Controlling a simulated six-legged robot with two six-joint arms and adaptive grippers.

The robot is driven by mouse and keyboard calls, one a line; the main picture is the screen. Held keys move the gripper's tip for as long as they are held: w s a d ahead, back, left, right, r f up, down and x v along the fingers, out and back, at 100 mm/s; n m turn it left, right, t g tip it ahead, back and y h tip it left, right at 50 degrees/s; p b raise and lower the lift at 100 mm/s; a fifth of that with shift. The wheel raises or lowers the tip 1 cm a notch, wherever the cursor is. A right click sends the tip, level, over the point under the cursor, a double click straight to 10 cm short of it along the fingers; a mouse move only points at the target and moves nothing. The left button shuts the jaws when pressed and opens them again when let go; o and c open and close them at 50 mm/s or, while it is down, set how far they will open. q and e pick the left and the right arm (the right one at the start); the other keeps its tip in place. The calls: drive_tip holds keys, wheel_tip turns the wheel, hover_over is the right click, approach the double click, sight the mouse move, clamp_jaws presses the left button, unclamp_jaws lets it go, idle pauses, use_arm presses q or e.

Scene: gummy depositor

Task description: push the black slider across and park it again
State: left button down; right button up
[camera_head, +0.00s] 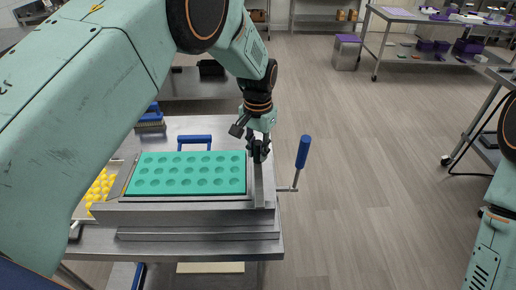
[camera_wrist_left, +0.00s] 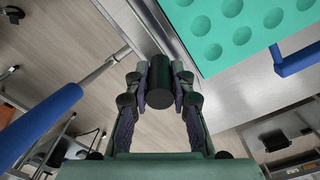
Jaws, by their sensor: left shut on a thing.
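My left gripper (camera_head: 259,151) is at the right end of the depositor (camera_head: 190,215), pointing down. It is shut on the black slider (camera_wrist_left: 160,82), a dark cylindrical knob that shows between its fingers in the left wrist view. In the head view the slider is mostly hidden by the fingers. It stands on a metal bar beside the right edge of the teal mould (camera_head: 190,174), which has rows of round cavities. My right gripper is not in view; only part of my right arm shows at the right edge.
A blue-handled crank (camera_head: 303,152) sticks up just right of the depositor. A blue handle (camera_head: 195,138) stands behind the mould. A tray of yellow gummies (camera_head: 98,190) lies at the left, partly behind my left arm. Open floor lies to the right.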

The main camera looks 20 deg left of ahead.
use_arm(q)
drive_tip(key=shift+w+d, duration=0.1)
drive_tip(key=shift+d, duration=0.05)
drive_tip(key=c, duration=1.4)
unclamp_jaws()
drive_tip(key=shift+c, duration=0.2)
drive_tip(key=o, duration=0.3)
drive_tip(key=shift+d, duration=0.15)
drive_tip(key=shift+r, duration=0.15)
wheel_tip(320, 180, up, 12)
drive_tip(key=shift+f, duration=0.25)
drive_tip(key=shift+r, duration=0.15)
